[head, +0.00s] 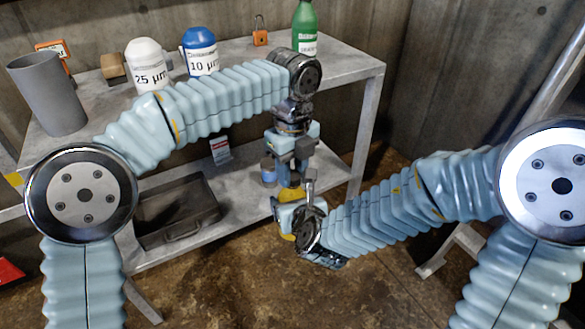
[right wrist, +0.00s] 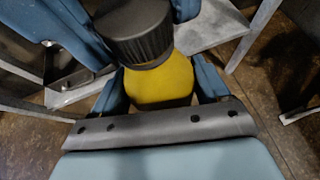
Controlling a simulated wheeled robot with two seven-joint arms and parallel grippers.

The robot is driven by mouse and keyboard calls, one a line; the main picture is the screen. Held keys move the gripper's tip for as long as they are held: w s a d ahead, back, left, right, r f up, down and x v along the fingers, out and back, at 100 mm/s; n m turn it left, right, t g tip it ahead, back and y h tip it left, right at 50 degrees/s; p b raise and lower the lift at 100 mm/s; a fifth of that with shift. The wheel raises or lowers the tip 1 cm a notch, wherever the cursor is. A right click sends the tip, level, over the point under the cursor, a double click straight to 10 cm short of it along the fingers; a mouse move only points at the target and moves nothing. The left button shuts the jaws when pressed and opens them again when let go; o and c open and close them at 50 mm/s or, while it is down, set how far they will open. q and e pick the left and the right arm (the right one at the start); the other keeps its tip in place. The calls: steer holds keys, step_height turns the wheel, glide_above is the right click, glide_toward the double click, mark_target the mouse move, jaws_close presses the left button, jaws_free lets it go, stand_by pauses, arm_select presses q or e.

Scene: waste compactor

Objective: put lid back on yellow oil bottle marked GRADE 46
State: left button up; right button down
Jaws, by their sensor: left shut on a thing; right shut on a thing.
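The yellow oil bottle (head: 290,194) is held upright between my two grippers, above the floor in front of the shelf table. My right gripper (head: 290,208) is shut on its body; the right wrist view shows the yellow body (right wrist: 160,85) between my right fingers. The black ribbed lid (right wrist: 135,30) is at the bottle's top, looking slightly tilted; I cannot tell whether it is fully seated. My left gripper (head: 292,170) points down from above and is shut on the lid, though its fingertips are partly hidden. The GRADE 46 marking does not show.
The lower shelf holds a dark tray (head: 178,236) and a blue can (head: 268,172).

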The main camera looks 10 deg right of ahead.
arm_select(q)
steer(key=m, duration=1.5)
steer(key=shift+f, duration=0.25)
steer(key=shift+s+d+f+m, duration=0.2)
steer(key=shift+m, duration=1.2)
steer(key=shift+w+a+r+m, duration=0.2)
steer(key=shift+r+m, duration=0.2)
